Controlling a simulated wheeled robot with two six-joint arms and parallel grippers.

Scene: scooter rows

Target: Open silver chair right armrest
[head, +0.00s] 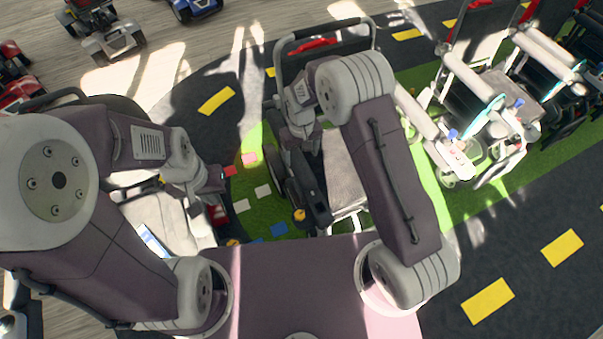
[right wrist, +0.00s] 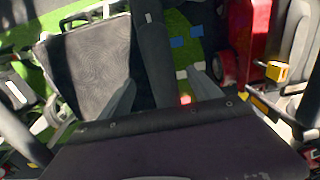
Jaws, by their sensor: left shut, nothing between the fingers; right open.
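The silver chair has a grey seat (head: 342,172), partly hidden by my right arm in the head view. The patterned seat also shows in the right wrist view (right wrist: 88,65). Its black armrest (head: 304,190) runs along the seat's left side in the head view. The armrest (right wrist: 155,55) lies between my right fingers in the right wrist view, and it appears down. My right gripper (head: 303,136) is open above the armrest; contact cannot be told. My left gripper (head: 222,178) is shut and empty, left of the chair.
Pale-framed wheelchairs (head: 480,105) stand in a row on the right. A white and red scooter (head: 160,215) is close on the left, partly under my left arm. Green floor with coloured squares (head: 262,190) lies between. Dark road (head: 520,240) is open at lower right.

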